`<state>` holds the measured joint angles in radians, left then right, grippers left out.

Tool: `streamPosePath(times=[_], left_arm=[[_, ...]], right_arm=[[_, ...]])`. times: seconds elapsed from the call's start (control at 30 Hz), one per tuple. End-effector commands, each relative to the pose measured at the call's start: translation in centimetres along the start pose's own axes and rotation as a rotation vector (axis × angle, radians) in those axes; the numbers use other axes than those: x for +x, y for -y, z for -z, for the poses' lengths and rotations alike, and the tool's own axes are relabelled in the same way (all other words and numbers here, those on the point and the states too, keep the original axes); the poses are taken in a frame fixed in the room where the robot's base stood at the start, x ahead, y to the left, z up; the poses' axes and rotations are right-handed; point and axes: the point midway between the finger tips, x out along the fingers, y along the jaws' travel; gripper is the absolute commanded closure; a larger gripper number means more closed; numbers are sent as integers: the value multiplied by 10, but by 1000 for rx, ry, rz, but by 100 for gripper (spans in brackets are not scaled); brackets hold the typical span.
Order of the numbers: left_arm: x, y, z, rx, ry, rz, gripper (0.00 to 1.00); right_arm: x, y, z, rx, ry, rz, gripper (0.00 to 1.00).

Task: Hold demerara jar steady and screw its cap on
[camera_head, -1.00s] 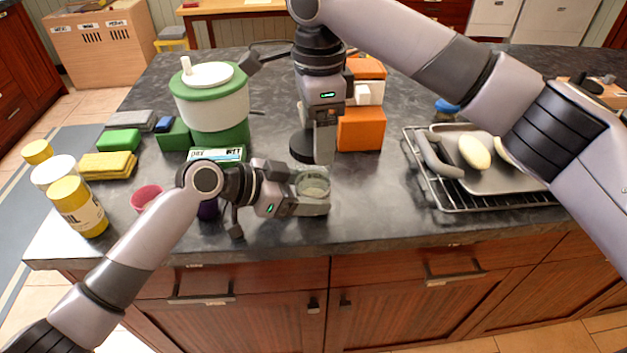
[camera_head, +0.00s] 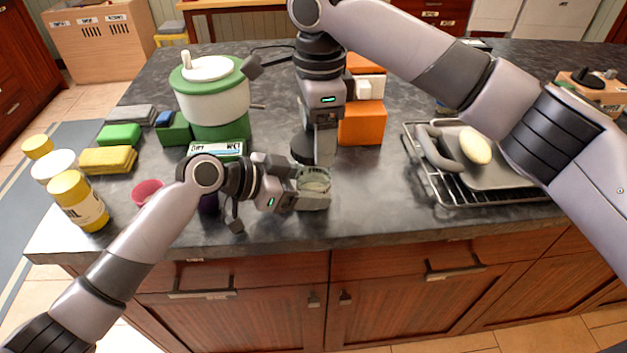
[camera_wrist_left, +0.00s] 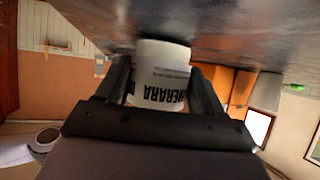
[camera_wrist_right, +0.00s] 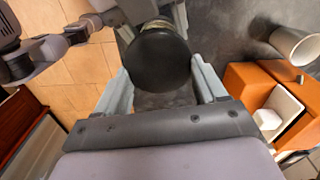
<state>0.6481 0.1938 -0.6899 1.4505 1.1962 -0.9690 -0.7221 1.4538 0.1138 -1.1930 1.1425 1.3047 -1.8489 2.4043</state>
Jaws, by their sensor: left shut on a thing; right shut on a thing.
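The demerara jar (camera_head: 313,181) stands at the counter's front, its open glass top facing up. My left gripper (camera_head: 308,198) is shut around it. In the left wrist view, the jar's white label with dark lettering (camera_wrist_left: 160,78) sits upside down between the fingers. My right gripper (camera_head: 322,150) is shut on the black cap (camera_head: 302,150), a dark disc that fills the space between its fingers in the right wrist view (camera_wrist_right: 158,60). In the head view the cap appears just above and behind the jar's mouth, apart from it. The jar is mostly hidden behind the cap in the right wrist view.
Behind stand a green-and-white pot (camera_head: 213,100) and orange boxes (camera_head: 361,124). At left are yellow-lidded jars (camera_head: 80,203), sponges (camera_head: 108,160) and a pink cup (camera_head: 147,192). A tray (camera_head: 497,176) on a rack is at right. The counter between jar and rack is clear.

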Motion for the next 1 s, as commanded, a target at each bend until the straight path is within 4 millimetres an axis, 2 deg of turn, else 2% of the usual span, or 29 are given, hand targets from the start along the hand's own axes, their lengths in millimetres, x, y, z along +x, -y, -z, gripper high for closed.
streamPosePath(times=[1.0], left_arm=[[0, 0, 0, 0, -1, 0, 49]], right_arm=[[8, 0, 0, 0, 0, 0, 57]])
